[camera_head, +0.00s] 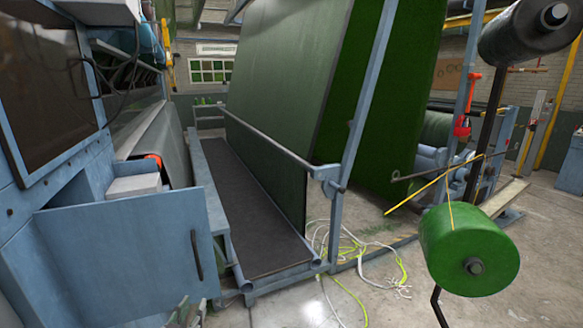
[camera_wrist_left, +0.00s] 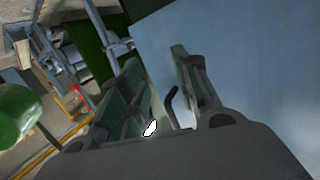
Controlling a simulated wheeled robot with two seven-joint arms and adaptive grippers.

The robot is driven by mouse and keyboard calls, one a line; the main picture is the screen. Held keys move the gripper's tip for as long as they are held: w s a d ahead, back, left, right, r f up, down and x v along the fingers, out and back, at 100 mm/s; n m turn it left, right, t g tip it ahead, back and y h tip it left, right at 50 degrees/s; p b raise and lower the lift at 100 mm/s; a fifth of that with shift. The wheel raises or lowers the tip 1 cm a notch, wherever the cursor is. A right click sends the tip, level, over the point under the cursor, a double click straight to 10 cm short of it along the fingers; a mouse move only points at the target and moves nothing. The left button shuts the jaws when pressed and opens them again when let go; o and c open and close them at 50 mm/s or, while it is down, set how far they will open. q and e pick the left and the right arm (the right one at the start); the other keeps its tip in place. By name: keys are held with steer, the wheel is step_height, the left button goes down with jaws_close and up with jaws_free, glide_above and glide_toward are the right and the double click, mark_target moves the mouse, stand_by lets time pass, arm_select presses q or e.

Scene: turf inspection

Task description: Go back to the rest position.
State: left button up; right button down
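My left gripper (camera_head: 188,314) shows only by its fingertips at the bottom edge of the head view, in front of a blue cabinet door (camera_head: 125,262). In the left wrist view my left gripper (camera_wrist_left: 156,72) has its two green-grey fingers apart, with nothing held between them. The blue door panel (camera_wrist_left: 235,55) fills the right of that view. A dark curved door handle (camera_wrist_left: 171,103) shows in the gap between the fingers; whether they touch it I cannot tell. The same handle (camera_head: 196,255) stands above the gripper in the head view. My right gripper is not in view.
A green roll (camera_head: 468,248) hangs at the right, and it shows in the left wrist view (camera_wrist_left: 17,115). A blue metal frame (camera_head: 352,140) holds tall green turf sheets (camera_head: 285,75). Loose white and yellow cables (camera_head: 365,262) lie on the floor. Bare concrete shows at the lower middle.

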arm_select(q)
steer(key=s+a+f+g, duration=0.15)
steer(key=s+f, duration=0.35)
steer(key=f, duration=0.8)
steer(key=s+f+g, duration=0.3)
steer(key=s+f, duration=0.1)
steer(key=f, duration=1)
steer(key=s+f+g, duration=0.3)
steer(key=s+f, duration=0.2)
steer(key=f, duration=0.8)
steer(key=s+f+g, duration=0.3)
steer(key=s+f, duration=0.5)
steer(key=s, duration=0.4)
steer(key=s+f+g+y, duration=0.1)
steer(key=s+f+g, duration=0.1)
steer(key=s+f, duration=0.8)
steer(key=s+f+g, duration=0.3)
steer(key=s+f, duration=0.2)
steer(key=s, duration=0.9)
steer(key=shift+m, duration=0.4)
steer(key=w, duration=0.1)
steer(key=w+d, duration=0.1)
steer(key=w, duration=0.1)
steer(key=w+d, duration=0.1)
steer(key=shift+w+f, duration=0.2)
steer(key=shift+w, duration=0.05)
